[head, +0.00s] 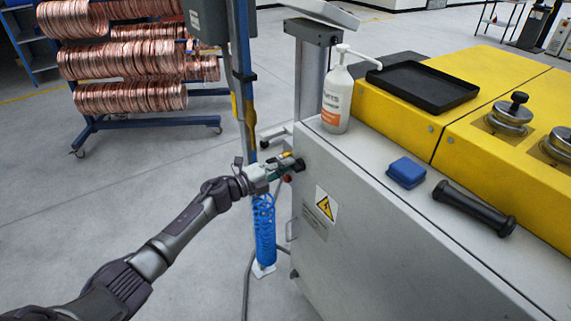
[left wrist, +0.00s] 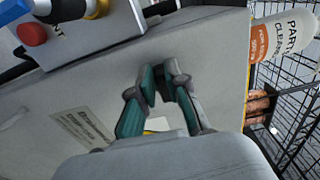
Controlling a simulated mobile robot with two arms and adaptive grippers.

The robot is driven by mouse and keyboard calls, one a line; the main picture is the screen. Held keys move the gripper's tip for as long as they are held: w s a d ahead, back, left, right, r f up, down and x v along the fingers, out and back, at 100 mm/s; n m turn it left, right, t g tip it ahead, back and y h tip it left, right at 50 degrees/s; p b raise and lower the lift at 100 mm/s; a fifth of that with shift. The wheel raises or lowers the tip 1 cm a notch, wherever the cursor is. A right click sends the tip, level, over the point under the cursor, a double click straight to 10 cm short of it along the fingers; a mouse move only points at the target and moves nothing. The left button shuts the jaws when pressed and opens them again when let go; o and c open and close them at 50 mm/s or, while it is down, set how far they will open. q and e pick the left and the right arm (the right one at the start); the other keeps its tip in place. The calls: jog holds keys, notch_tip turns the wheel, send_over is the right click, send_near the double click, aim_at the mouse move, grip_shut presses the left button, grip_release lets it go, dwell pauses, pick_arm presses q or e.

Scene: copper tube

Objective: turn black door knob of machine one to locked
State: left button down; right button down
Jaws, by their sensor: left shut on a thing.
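The grey machine (head: 375,225) stands at the right of the head view. The black door knob (head: 299,165) sits on its side panel, near the top left corner. My left gripper (head: 289,164) reaches it from the left and is shut on it. Much of the knob is hidden by the fingers. In the left wrist view the fingers (left wrist: 161,75) come together at the grey panel, and the knob is hardly visible between them. I cannot read the knob's angle. My right gripper is in neither view.
A blue post (head: 241,70) stands just behind my left gripper, with a blue coiled hose (head: 264,230) below. A white bottle (head: 337,95), blue block (head: 406,172) and black handle (head: 474,208) are on the machine top. Open floor lies at left.

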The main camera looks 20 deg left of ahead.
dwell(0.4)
pick_arm(q)
jog(key=c, duration=1.2)
grip_release()
jog(key=shift+o, duration=0.2)
jog(key=shift+a, duration=0.1)
jog(key=v, duration=1.2)
